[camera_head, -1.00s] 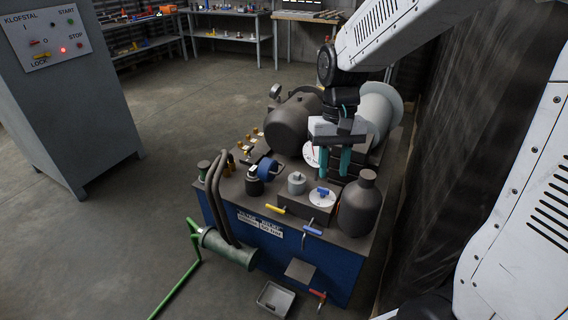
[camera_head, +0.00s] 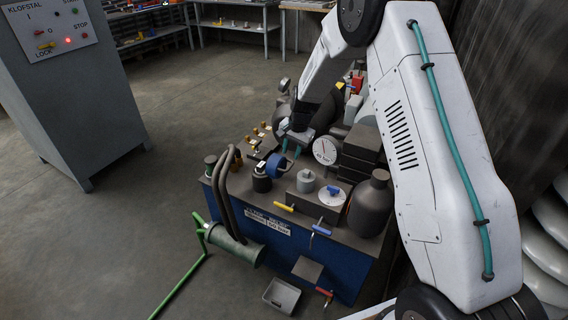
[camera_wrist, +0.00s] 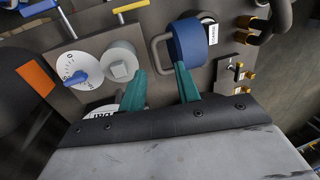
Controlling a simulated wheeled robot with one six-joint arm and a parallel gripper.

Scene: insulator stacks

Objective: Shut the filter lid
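A blue round part (camera_head: 275,165) stands next to a short black cylinder (camera_head: 262,182) on top of the blue-sided power unit (camera_head: 318,245). It looks like the filter lid, but I cannot tell for sure how it is hinged. In the wrist view the blue part (camera_wrist: 188,42) has a grey loop handle (camera_wrist: 158,56) on its left side and a white label beside it. My gripper (camera_head: 291,149) is just behind the blue part. In the wrist view its teal fingers (camera_wrist: 161,84) are apart with nothing between them, the right fingertip close to or at the blue part's edge.
A grey capped cylinder (camera_head: 306,181), a white dial with a blue knob (camera_head: 332,195) and a dark bottle (camera_head: 371,204) stand to the right. A round gauge (camera_head: 325,151) is behind. Dark hoses (camera_head: 223,190) curve at the left.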

